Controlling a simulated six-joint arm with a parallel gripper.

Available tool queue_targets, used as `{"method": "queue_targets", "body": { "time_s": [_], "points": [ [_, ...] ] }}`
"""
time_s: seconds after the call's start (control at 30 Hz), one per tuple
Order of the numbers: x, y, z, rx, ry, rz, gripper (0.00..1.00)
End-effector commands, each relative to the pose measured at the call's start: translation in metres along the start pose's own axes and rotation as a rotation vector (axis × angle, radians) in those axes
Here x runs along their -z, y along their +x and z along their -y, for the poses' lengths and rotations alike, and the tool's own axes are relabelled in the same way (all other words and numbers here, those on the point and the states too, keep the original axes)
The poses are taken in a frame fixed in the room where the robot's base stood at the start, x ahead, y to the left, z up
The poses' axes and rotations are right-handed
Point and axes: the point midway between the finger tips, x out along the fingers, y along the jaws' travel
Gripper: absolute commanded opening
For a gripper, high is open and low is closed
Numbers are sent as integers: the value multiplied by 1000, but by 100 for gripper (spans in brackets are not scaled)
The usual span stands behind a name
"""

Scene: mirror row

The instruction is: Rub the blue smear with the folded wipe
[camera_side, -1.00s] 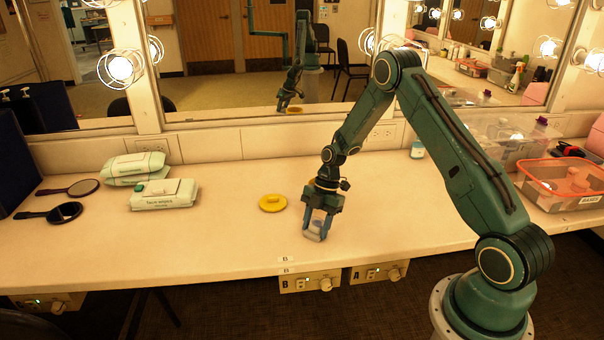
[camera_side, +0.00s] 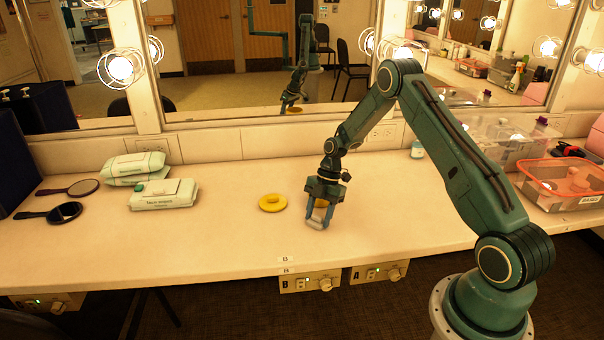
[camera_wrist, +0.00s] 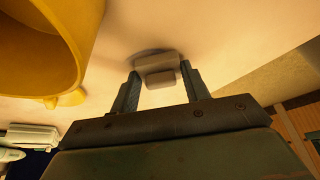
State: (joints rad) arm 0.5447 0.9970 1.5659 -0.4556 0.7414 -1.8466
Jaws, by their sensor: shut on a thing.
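My gripper (camera_side: 318,212) points down over the counter, right of a yellow round thing, with its fingers shut on the folded wipe (camera_side: 316,224). The wipe is a small pale grey-white pad. In the wrist view it sits between the fingertips as a pale block (camera_wrist: 157,63), with a dark shadow on the counter beside it. It is at or just above the counter; I cannot tell whether it touches. The blue smear is not visible in either view now.
The yellow round thing (camera_side: 273,202) stands close on the left and looms large in the wrist view (camera_wrist: 40,45). Wipe packs (camera_side: 163,194) and hand mirrors (camera_side: 64,212) lie farther left. An orange-rimmed bin (camera_side: 560,199) is at right. The counter's front edge is near.

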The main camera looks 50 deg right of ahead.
Motion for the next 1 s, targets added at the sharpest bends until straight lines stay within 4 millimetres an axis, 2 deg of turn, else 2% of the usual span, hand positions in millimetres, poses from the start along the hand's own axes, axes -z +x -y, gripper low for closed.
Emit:
{"method": "queue_targets", "body": {
  "time_s": [0.47,0.57,1.0],
  "points": [
    [-28,-13,-29,-1,0,1,25],
    [-20,-30,-29,-4,-2,3,25],
    [-5,-65,-28,-1,-1,1,25]
  ]
}}
